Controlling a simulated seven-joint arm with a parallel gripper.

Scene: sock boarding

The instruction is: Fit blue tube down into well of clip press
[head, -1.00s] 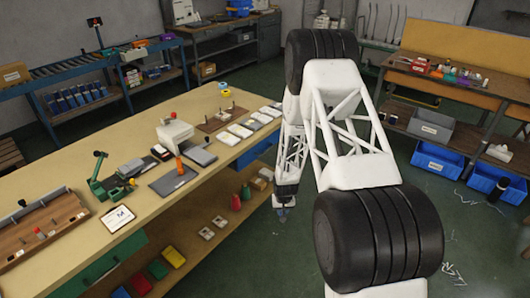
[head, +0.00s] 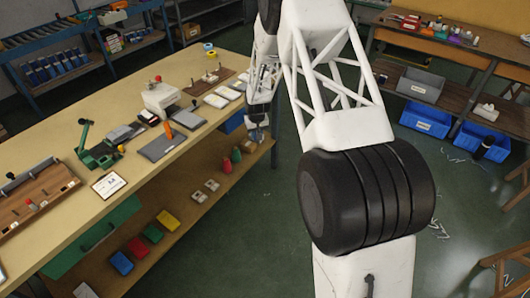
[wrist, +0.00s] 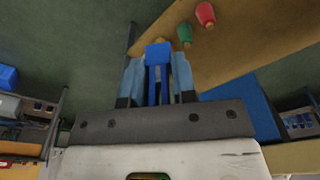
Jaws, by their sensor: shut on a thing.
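My gripper (wrist: 158,75) is shut on a blue tube (wrist: 158,52), which stands between its two fingers in the wrist view. In the head view my gripper (head: 257,134) hangs off the right side of the bench (head: 75,110), and the tube there is too small to make out. A green device with a raised lever (head: 98,152) stands on the bench at left. A white boxy unit with a red knob (head: 160,98) stands farther back. I cannot tell for certain which is the clip press, and no well can be made out.
An orange upright piece stands on a dark plate (head: 170,146). White blocks (head: 216,100) sit near the bench's right edge. Open floor lies right of the bench.

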